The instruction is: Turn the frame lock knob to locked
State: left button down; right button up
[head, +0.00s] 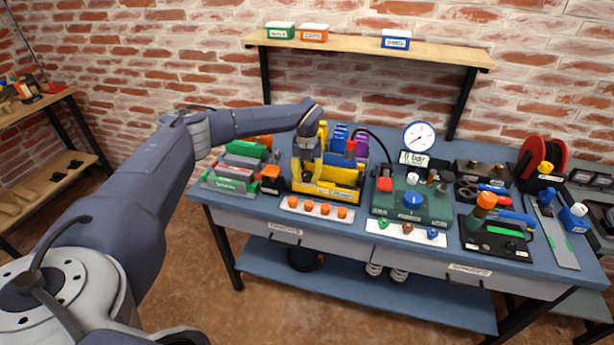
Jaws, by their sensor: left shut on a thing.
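No label that I can read tells whether this is the frame lock knob, and I cannot read a locked mark. My left gripper (308,172) points down at the left part of a yellow rack (330,191), left of the green unit. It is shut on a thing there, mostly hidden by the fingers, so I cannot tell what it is. My right gripper is not in view.
A round gauge (419,137) stands behind the green unit over a "0 bar" display (413,158). Orange pieces (325,209) sit in a white strip in front of the yellow rack. A shelf (365,46) hangs above.

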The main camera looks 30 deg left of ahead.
aim_at(307, 174)
pick_arm(q)
jog(key=m, duration=0.5)
jog(key=shift+m, duration=0.3)
jog(key=m, duration=0.5)
jog(key=shift+m, duration=0.6)
jog(key=c, duration=0.9)
grip_release()
notch_tip(307, 174, up, 12)
